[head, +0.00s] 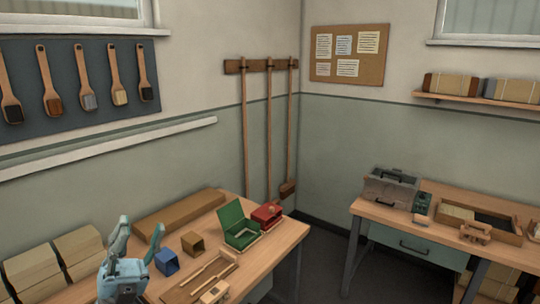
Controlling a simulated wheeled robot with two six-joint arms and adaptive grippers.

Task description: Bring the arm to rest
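My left gripper (140,230) is at the lower left of the head view, over the near part of the left workbench (285,235). Its two light blue fingers point up and stand apart, with nothing between them. The gripper body hides part of the bench. My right gripper is not in view.
On the left bench are a blue square holder (167,262), a brown holder (193,243), an open green box (239,226), a red box (267,214) and a wooden tray (205,277). Cartons (32,268) stand at left. A second bench (385,211) stands at right.

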